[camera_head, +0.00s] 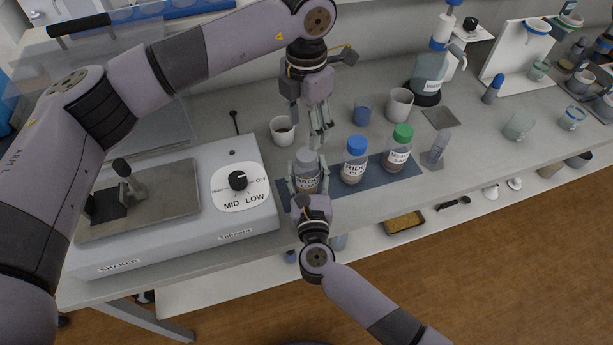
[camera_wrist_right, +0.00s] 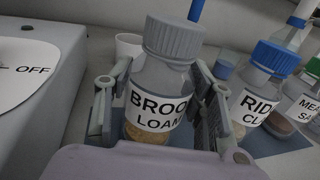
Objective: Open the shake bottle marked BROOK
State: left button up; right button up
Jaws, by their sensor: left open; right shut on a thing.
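The BROOK bottle (camera_head: 307,176) stands upright on the dark blue mat (camera_head: 378,181), at its left end. It has a grey cap, which is on, and a white label reading BROOK LOAM; brown soil shows low inside. The bottle (camera_wrist_right: 157,85) fills the middle of the right wrist view, with its grey cap (camera_wrist_right: 174,38) on top. My right gripper (camera_head: 306,187) comes from the front and is shut on the bottle's body, one finger on each side. My left gripper (camera_head: 321,140) is open and points down above and slightly behind the cap, apart from it as far as I can tell.
A blue-capped bottle (camera_head: 354,160) and a green-capped bottle (camera_head: 398,149) stand to the right on the mat. A shaker (camera_head: 170,215) with a dial is at the left. A white cup (camera_head: 283,131) stands behind the BROOK bottle; another cup (camera_head: 399,104) and a blue one (camera_head: 362,113) are farther right.

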aim_at(306, 154)
grip_shut()
pick_arm(q)
jog(key=m, duration=0.3)
jog(key=shift+m, duration=0.4)
jog(key=m, duration=0.3)
jog(key=shift+m, duration=0.4)
jog(key=m, duration=1.4)
jog(key=shift+m, duration=0.3)
jog(key=m, duration=0.3)
jog(key=shift+m, duration=0.4)
jog(key=m, duration=0.5)
jog(key=shift+f, duration=4.05)
jog(key=shift+c, duration=0.5)
